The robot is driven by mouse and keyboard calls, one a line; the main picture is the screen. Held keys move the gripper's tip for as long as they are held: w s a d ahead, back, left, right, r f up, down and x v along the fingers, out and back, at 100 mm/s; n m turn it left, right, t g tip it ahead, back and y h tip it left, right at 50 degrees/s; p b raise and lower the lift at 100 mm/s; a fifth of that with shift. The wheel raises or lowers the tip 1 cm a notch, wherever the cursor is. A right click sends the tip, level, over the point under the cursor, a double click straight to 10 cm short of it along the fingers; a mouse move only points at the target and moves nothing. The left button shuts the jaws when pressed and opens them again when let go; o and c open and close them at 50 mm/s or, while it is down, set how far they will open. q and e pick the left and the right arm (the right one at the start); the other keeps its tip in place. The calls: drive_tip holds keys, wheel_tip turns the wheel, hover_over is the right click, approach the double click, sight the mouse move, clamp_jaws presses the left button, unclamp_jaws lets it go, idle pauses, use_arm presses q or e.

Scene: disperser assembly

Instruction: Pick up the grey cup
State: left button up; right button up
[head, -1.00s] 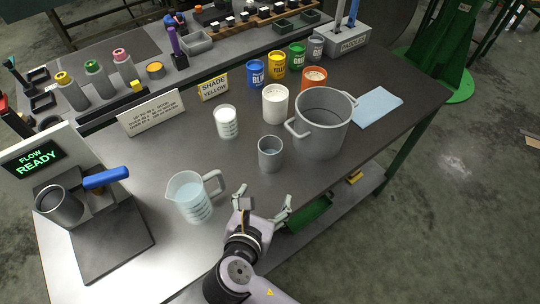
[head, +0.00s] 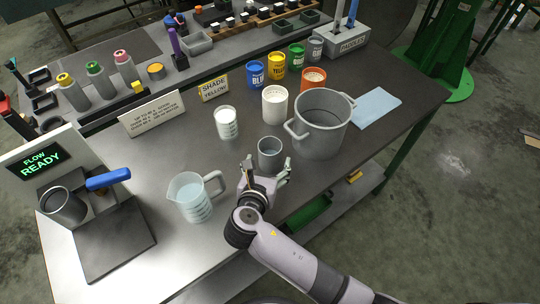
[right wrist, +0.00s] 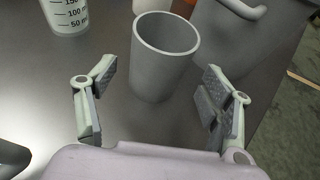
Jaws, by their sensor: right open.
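The grey cup (head: 270,154) stands upright on the table in front of the large pot, and it appears empty in the right wrist view (right wrist: 163,60). My right gripper (head: 266,170) is open just in front of the cup, on its near side. In the right wrist view the fingers (right wrist: 155,98) are spread wide, with the cup ahead of and partly between them. No contact with the cup shows. Another grey cup (head: 64,207) is at the machine on the left. My left gripper is not in view.
A clear measuring jug (head: 190,198) stands left of my right gripper. A large grey pot (head: 321,124) is close behind the cup to the right. A white cup (head: 275,105) and a marked beaker (head: 226,122) stand behind. A blue cloth (head: 374,107) lies at right.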

sight(267, 161)
drive_tip(key=x, duration=0.4)
drive_tip(key=shift+w+f, duration=0.15)
drive_tip(key=shift+w, duration=0.1)
drive_tip(key=shift+s, duration=0.1)
drive_tip(key=shift+c, duration=0.3)
drive_tip(key=c, duration=1.2)
drive_tip(key=shift+c, duration=0.3)
drive_tip(key=shift+r, duration=0.25)
